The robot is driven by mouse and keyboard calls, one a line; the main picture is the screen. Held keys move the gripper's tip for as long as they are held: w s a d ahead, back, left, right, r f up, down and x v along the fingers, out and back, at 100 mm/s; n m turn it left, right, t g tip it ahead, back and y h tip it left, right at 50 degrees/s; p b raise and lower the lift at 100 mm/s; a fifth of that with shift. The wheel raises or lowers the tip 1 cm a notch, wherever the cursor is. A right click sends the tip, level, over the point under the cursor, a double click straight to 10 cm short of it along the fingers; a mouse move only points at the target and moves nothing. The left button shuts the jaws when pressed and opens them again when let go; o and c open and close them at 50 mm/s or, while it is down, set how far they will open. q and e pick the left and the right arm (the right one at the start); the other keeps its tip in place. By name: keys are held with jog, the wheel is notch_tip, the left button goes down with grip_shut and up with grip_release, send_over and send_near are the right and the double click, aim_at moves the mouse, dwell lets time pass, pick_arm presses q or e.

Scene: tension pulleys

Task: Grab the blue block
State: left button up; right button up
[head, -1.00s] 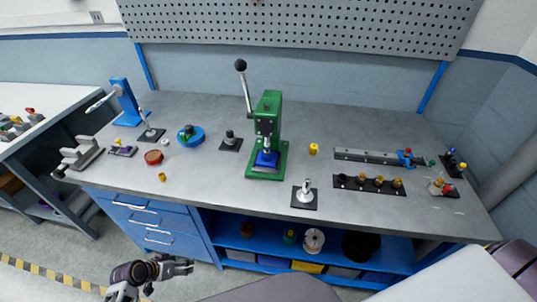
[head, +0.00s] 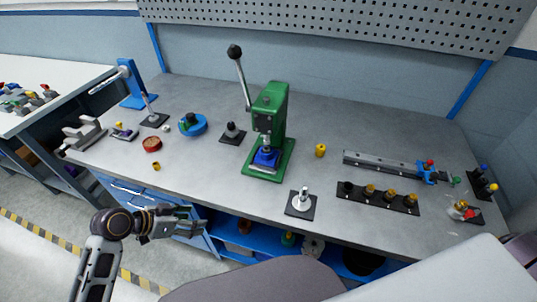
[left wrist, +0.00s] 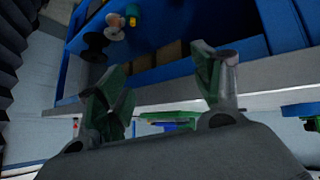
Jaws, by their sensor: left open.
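A blue block (head: 265,157) sits on the base of the green press (head: 268,130), under its ram, near the middle of the bench. A small blue patch (left wrist: 178,125) beside green in the left wrist view looks like the same block, partly cut off by the gripper body. My left gripper (head: 192,222) is in front of the bench's front edge, by the drawers, left of the press and well apart from the block. Its fingers (left wrist: 160,88) are spread and empty in the left wrist view. My right gripper is not in view.
The grey bench top (head: 215,175) is clear between its front edge and the press. A black plate with a metal post (head: 300,203) stands right of the press's front. A yellow piece (head: 320,150) lies to the right, a small brass piece (head: 156,166) to the left.

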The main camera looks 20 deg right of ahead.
pick_arm(q)
jog(key=r, duration=0.1)
jog(key=w+d+r+m+h, duration=0.1)
jog(key=r, duration=0.1)
jog(key=w+r+m, duration=0.1)
jog(key=r, duration=0.1)
jog(key=shift+w+d+h, duration=0.15)
jog(key=shift+d+h, duration=0.1)
jog(key=shift+h, duration=0.15)
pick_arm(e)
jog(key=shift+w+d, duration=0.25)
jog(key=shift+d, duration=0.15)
pick_arm(q)
jog(key=shift+w+r, duration=0.1)
jog(key=shift+w, duration=0.05)
jog(key=shift+r+m, duration=0.1)
jog(key=shift+m, duration=0.2)
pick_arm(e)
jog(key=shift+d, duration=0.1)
